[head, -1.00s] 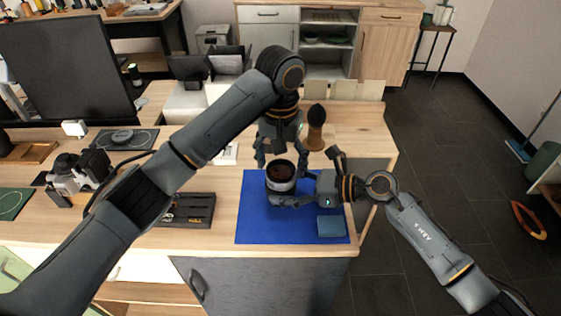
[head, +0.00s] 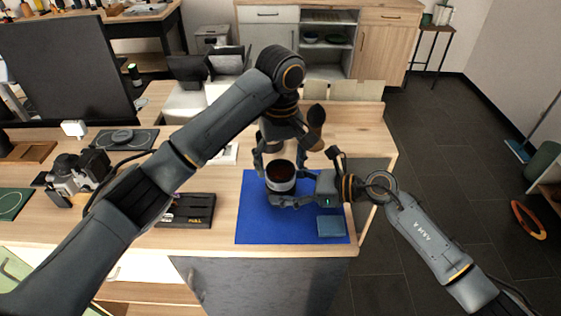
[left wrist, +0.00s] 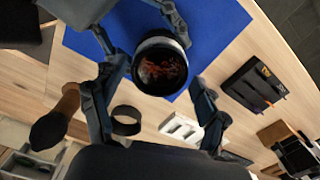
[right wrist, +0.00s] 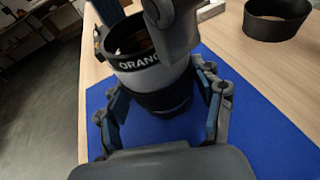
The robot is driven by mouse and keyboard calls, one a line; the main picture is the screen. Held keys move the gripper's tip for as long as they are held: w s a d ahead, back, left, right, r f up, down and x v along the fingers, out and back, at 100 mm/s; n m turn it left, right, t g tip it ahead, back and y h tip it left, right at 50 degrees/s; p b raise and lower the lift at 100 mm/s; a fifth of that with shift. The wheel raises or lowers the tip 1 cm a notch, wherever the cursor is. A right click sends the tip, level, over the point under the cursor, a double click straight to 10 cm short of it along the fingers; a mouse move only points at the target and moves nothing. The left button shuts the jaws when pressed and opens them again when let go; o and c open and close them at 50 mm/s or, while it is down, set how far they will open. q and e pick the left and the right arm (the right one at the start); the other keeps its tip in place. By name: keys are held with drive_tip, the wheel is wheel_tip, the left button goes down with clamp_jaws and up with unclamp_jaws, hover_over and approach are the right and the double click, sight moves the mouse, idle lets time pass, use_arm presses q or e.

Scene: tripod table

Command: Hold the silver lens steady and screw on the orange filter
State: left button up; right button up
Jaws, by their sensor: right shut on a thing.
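The silver lens (head: 281,185) stands upright over the blue mat, its silver band showing also in the right wrist view (right wrist: 155,80). The orange filter (right wrist: 135,52), a black ring with partly hidden lettering, sits on top of it; reddish-brown glass shows inside the ring in the left wrist view (left wrist: 160,68). I cannot tell how tightly it is seated. My right gripper (head: 290,201) is shut around the lower lens body. My left gripper (head: 283,162) points down from above, its fingers spread on either side of the filter, with gaps visible in the left wrist view.
The blue mat (head: 262,225) carries a folded dark cloth (head: 331,226). An empty black ring (left wrist: 126,120) stands on the wood near a brush (head: 316,118) and a white item (left wrist: 181,128). A dark tool tray (head: 187,210) and a camera (head: 78,170) lie left.

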use_arm(q)
drive_tip(key=c, duration=1.1)
use_arm(e)
drive_tip(key=shift+f, duration=0.1)
use_arm(q)
drive_tip(key=shift+f, duration=0.1)
drive_tip(key=shift+m, duration=1.5)
drive_tip(key=shift+m, duration=0.3)
drive_tip(key=shift+s+a+f+m, duration=0.1)
drive_tip(key=shift+m, duration=1.1)
use_arm(e)
drive_tip(key=shift+s, duration=0.1)
